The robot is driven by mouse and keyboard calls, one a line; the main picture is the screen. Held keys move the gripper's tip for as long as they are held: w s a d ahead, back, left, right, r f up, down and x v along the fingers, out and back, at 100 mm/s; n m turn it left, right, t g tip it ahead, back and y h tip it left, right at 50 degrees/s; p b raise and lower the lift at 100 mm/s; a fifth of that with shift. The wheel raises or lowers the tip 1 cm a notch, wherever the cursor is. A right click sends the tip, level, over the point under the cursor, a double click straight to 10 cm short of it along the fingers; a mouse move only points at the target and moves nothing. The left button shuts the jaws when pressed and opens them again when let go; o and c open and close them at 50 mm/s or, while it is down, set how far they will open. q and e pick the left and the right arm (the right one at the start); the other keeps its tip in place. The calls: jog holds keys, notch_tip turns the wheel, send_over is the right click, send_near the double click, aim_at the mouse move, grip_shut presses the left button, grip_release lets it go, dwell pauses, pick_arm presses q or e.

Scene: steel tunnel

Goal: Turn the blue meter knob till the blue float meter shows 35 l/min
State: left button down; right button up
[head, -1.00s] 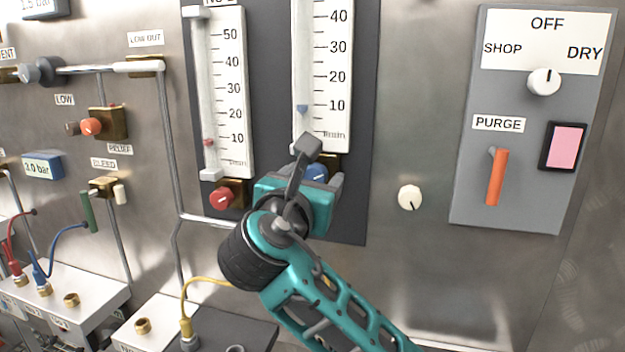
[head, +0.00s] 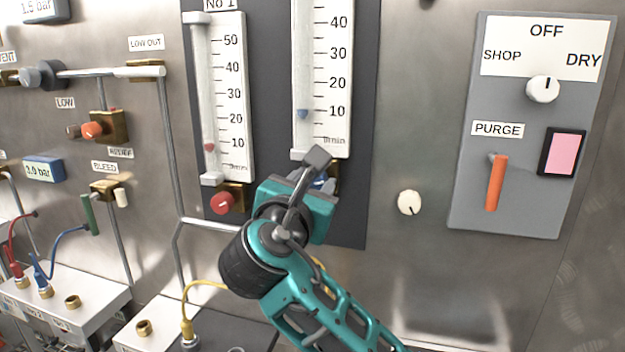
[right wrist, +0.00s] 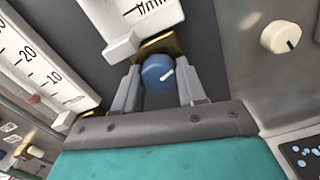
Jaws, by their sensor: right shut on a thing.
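The blue meter knob (right wrist: 158,72) sits between the two fingers of my right gripper (right wrist: 156,88) in the right wrist view. The gripper is shut on it. The knob's white mark points right and slightly up in that view. In the head view my right gripper mostly hides the knob. The blue float meter (head: 328,65) stands above it, with its blue float (head: 303,113) low in the tube, close to the 10 mark. My left gripper is out of view.
A red-float meter (head: 236,100) and its red knob (head: 223,202) are to the left. A white knob (head: 409,202) is on the wall to the right, beside the grey panel (head: 478,205) with an orange lever (head: 496,183). Pipes and hoses fill the left side.

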jog(key=m+p, duration=0.1)
jog(key=m, duration=0.3)
jog(key=o, duration=1)
jog(key=shift+o, duration=0.2)
jog(key=shift+r, duration=0.1)
